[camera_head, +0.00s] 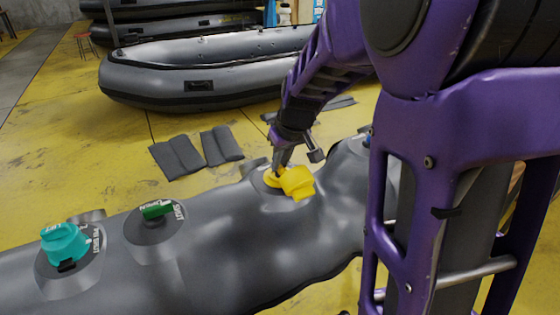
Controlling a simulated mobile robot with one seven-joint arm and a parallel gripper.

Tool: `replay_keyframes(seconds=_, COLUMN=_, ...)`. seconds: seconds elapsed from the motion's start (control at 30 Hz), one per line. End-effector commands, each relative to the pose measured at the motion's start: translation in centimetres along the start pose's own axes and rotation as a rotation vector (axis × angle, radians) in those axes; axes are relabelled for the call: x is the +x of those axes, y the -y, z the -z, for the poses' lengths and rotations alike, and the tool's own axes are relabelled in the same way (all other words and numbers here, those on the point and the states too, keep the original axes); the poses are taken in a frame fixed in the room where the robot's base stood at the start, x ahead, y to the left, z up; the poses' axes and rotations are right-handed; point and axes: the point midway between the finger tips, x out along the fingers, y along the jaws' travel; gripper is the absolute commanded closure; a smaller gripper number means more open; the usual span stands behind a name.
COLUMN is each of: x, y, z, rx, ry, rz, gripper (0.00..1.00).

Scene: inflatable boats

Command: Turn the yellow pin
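The yellow pin (297,183) sits on a round fitting on top of the grey inflatable tube (215,235) in the foreground. My gripper (279,170) reaches down from the upper right, with its fingertips at the left, back side of the yellow pin. The tips are small and partly hidden by the pin, so I cannot tell whether they are open or shut, or whether they touch it.
A green valve handle (157,210) and a teal valve cap (65,244) sit on the same tube to the left. Dark folded pads (178,157) lie on the yellow floor behind it. A grey inflatable boat (200,75) rests farther back.

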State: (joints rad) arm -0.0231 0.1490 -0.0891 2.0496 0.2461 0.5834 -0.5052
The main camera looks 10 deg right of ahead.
Motion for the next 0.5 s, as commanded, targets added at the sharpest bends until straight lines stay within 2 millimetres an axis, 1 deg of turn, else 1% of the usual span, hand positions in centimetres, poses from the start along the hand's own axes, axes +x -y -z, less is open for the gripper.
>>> replay_keyframes(seconds=0.07, x=-0.01, y=-0.02, z=0.01, rx=0.000, ry=0.000, rz=0.000, gripper=1.00)
replay_keyframes(seconds=0.5, x=-0.10, y=0.02, z=0.05, rx=0.017, ry=0.000, rz=-0.007, gripper=1.00)
